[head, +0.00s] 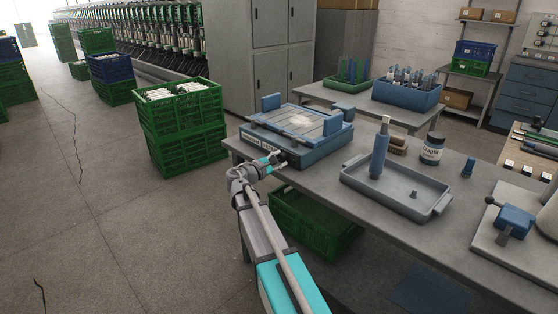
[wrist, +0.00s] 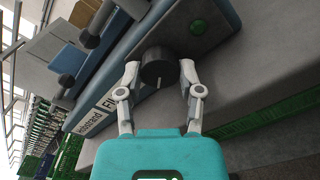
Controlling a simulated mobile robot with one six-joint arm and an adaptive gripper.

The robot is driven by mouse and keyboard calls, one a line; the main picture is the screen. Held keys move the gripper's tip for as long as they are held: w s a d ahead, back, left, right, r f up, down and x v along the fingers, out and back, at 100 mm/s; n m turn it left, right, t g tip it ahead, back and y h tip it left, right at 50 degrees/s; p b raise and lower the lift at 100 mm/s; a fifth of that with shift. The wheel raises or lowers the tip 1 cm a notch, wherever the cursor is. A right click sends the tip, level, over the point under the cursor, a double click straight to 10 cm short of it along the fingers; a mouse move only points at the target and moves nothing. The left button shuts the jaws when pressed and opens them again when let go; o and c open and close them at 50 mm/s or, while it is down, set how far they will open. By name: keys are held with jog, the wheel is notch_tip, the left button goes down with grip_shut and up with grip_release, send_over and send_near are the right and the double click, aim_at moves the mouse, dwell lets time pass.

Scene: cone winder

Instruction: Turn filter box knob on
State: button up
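The filter box (head: 315,151) is a blue-grey unit on the near left corner of the workbench, with a label plate on its front. Its black round knob (wrist: 158,66) shows in the wrist view, with a short white mark near its lower edge. My gripper (head: 277,160) is at the box's front. In the wrist view, my gripper (wrist: 159,74) is open, with one finger on each side of the knob. Small gaps seem to show between fingers and knob; contact is not clear. The knob is hard to make out in the head view.
A grey tray (head: 362,190) with a blue upright piece stands to the right on the bench. Green crates (head: 187,145) stand on the floor left of the bench.

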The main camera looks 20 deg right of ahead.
grip_shut()
jog(key=shift+m, duration=1.5)
jog(key=o, duration=0.7)
grip_release()
jog(key=shift+c, duration=0.2)
jog(key=v, duration=1.2)
